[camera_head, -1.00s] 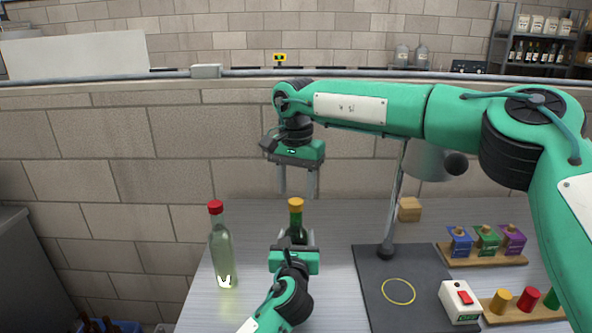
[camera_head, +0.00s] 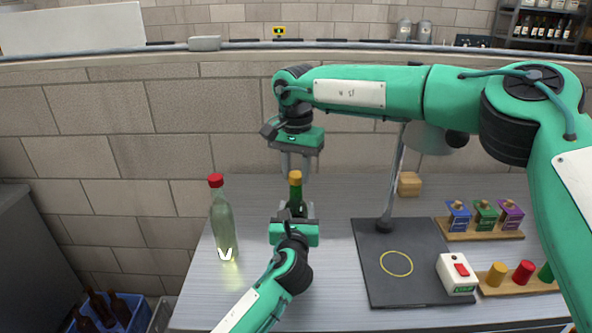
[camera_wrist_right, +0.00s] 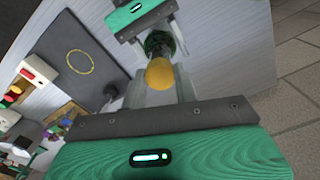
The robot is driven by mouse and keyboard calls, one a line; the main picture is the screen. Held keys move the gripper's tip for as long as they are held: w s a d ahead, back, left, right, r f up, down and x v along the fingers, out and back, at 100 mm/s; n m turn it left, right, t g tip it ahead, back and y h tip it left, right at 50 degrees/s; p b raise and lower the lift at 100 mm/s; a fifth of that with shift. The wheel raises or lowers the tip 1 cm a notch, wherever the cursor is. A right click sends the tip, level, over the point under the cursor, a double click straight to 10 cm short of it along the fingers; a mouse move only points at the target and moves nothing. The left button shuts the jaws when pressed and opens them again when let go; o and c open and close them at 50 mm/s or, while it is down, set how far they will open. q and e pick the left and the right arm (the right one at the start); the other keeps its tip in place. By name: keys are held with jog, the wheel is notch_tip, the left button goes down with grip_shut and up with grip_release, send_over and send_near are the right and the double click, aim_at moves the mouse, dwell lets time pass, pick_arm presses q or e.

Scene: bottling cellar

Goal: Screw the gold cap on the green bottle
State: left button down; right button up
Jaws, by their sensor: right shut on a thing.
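The green bottle (camera_head: 297,197) stands upright on the table, its lower part hidden behind my left gripper. The gold cap (camera_head: 295,176) sits on top of its neck; whether it is threaded on I cannot tell. My left gripper (camera_head: 296,211) has its fingers on both sides of the bottle's body and is shut on it. My right gripper (camera_head: 295,173) points down from above, its fingers shut on the gold cap. In the right wrist view the gold cap (camera_wrist_right: 160,72) shows between the fingers, with the green bottle (camera_wrist_right: 158,44) beyond it.
A pale bottle with a red cap (camera_head: 222,220) stands to the left. A dark mat (camera_head: 375,280) with a yellow ring and a lamp post lies to the right.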

jog(key=m, duration=0.4)
jog(key=shift+m, duration=0.3)
jog(key=m, duration=0.4)
jog(key=shift+m, duration=0.3)
jog(key=m, duration=1)
jog(key=shift+m, duration=0.4)
jog(key=o, duration=1.1)
